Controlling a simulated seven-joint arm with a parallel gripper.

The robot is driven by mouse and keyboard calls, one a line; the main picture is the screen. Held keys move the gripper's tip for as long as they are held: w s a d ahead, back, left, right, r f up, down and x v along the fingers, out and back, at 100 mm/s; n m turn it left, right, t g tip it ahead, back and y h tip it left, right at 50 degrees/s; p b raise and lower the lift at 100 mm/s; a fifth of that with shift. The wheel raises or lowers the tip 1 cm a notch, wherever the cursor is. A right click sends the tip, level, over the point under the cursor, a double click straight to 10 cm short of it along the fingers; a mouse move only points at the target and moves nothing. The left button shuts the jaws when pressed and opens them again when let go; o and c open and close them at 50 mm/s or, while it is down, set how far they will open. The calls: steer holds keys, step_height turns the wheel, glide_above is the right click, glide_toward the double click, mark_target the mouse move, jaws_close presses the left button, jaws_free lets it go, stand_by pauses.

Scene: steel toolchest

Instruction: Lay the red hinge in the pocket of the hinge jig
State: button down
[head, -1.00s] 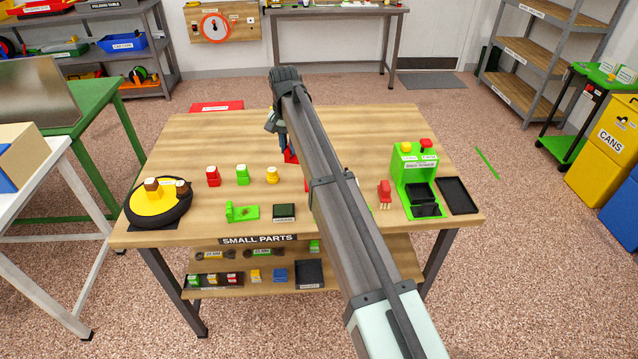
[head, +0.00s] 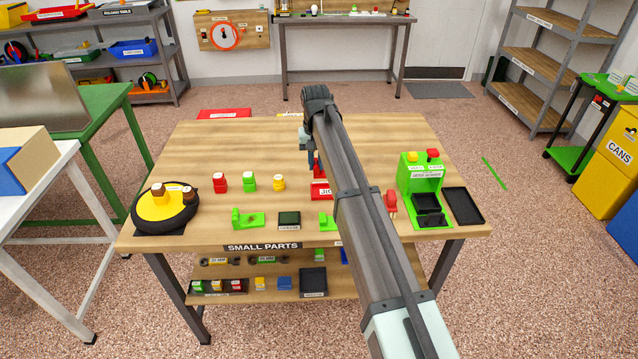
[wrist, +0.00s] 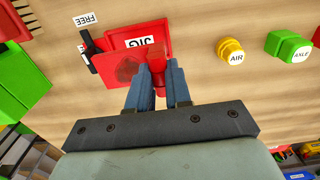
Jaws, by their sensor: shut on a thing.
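My gripper (wrist: 158,92) is shut on the red hinge (wrist: 158,68), with the blue fingers on either side of its upright part. The red hinge jig (wrist: 130,42), with a white JIG label, lies just beyond the fingertips in the wrist view. A red flat area with a darker patch lies left of the fingers; hinge and jig are the same red, so their border is hard to tell. In the head view, the jig (head: 320,190) is partly behind my arm, and my gripper (head: 312,160) is above its far side. Whether the hinge touches the jig I cannot tell.
A black piece with a FREE label (wrist: 87,20) stands beside the jig. The yellow AIR piece (wrist: 231,50) and the green AXLE piece (wrist: 287,46) stand to the right in the wrist view. A green stand (head: 420,180) and black tray (head: 462,206) are at the table's right.

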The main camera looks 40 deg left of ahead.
steer(key=shift+f, duration=3.65)
steer(key=shift+f, duration=0.1)
steer(key=c, duration=1.1)
jaws_free()
steer(key=shift+o, duration=0.2)
step_height(320, 180, up, 12)
steer(key=shift+r, duration=0.1)
